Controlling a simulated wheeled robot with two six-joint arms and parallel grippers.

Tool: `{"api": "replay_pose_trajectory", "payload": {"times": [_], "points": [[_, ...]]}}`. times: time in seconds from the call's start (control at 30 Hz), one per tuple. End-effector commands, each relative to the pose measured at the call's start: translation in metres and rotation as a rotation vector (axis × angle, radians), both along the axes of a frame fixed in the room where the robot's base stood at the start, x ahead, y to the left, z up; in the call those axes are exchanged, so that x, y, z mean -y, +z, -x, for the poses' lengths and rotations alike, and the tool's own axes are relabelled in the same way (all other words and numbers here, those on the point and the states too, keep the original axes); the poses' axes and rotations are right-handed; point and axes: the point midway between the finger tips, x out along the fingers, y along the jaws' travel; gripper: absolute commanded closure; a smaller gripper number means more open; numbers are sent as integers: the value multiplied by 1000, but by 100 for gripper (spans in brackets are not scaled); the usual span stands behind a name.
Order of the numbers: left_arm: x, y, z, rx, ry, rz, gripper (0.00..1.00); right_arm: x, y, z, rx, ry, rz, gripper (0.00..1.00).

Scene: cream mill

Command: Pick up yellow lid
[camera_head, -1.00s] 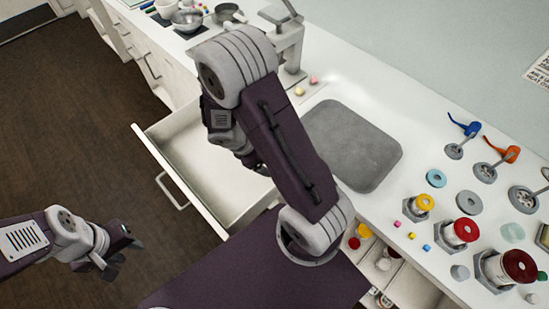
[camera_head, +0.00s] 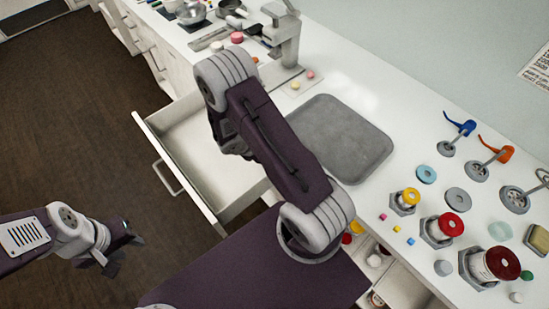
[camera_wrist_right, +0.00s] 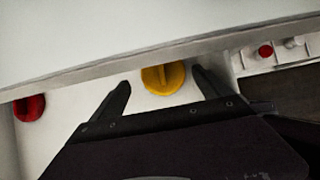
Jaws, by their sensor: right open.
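The yellow lid (camera_wrist_right: 163,77) shows in the right wrist view as a round yellow disc with a raised ridge, below a white overhanging edge. My right gripper (camera_wrist_right: 161,82) is open, its two dark fingers on either side of the lid in the picture; I cannot tell whether they touch it. In the head view the yellow lid (camera_head: 356,228) peeps out beside my right arm at the counter's front, and my right gripper is hidden by that arm. My left gripper (camera_head: 120,252) is open and empty over the floor at the left.
A red lid (camera_wrist_right: 30,107) lies left of the yellow one. An open, empty drawer (camera_head: 190,150) juts from the counter. A grey tray (camera_head: 345,135) and jars with coloured tops, including a red one (camera_head: 449,224), stand on the counter.

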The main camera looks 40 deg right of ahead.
Motion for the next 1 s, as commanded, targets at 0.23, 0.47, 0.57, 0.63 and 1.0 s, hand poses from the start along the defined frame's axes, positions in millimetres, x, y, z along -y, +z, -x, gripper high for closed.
{"api": "replay_pose_trajectory", "payload": {"times": [0.23, 0.47, 0.57, 0.63, 1.0], "points": [[0, -5, 0, 0, 0, 0, 64, 17, -36, 2, -3, -2, -1, 11], [0, -5, 0, 0, 0, 0, 64, 24, -46, 0, 0, -1, -1, 11], [0, -5, 0, 0, 0, 0, 64, 24, -46, 0, 0, -1, -1, 11], [0, -5, 0, 0, 0, 0, 64, 24, -45, 1, 0, -1, -1, 31], [0, -5, 0, 0, 0, 0, 64, 23, -45, 0, 0, -1, -1, 61]]}}
